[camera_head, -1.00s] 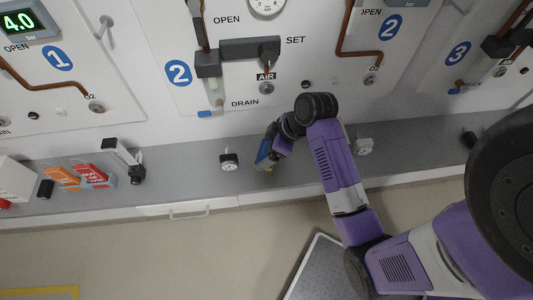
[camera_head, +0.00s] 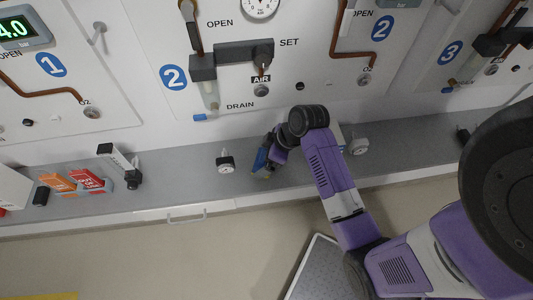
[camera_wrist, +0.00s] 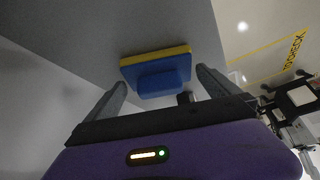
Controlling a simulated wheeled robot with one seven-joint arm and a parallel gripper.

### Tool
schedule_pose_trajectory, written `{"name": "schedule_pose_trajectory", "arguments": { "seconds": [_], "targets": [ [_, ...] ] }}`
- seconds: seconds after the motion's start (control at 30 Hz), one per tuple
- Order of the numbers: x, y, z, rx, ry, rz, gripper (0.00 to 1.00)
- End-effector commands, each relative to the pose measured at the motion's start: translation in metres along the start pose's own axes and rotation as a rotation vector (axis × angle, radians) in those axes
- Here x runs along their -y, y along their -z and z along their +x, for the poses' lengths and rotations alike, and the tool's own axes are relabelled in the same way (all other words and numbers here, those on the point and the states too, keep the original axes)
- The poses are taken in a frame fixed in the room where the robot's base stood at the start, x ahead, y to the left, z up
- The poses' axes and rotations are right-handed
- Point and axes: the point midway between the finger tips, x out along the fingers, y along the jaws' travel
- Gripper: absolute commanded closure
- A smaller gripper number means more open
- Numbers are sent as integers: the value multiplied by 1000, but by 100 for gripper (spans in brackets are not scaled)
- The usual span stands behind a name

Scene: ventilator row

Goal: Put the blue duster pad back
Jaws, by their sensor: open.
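The blue duster pad (camera_wrist: 160,74) has a yellow layer along one side. In the wrist view it is just ahead of my open gripper (camera_wrist: 165,88), against the grey shelf surface and in line with the gap between the fingers. I cannot tell whether any finger touches it. In the head view the blue pad (camera_head: 260,160) shows at the end of my arm on the grey shelf (camera_head: 195,165), with a bit of yellow below. My gripper (camera_head: 266,155) is small and partly hidden by my wrist there.
Orange and red tags (camera_head: 90,180) and a black-and-white fitting (camera_head: 122,165) are farther left. The panel wall with valves rises behind the shelf.

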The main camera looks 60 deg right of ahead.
Motion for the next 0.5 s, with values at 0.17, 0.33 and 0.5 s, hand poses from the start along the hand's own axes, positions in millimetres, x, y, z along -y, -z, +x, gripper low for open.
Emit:
{"name": "schedule_pose_trajectory", "arguments": {
  "seconds": [0.17, 0.33, 0.5],
  "targets": [
    [-1, 2, -19, -2, -3, -1, 0],
    [-1, 2, -53, -3, -4, 0, 0],
    [-2, 2, -87, -3, -4, 0, 0]
  ]
}}
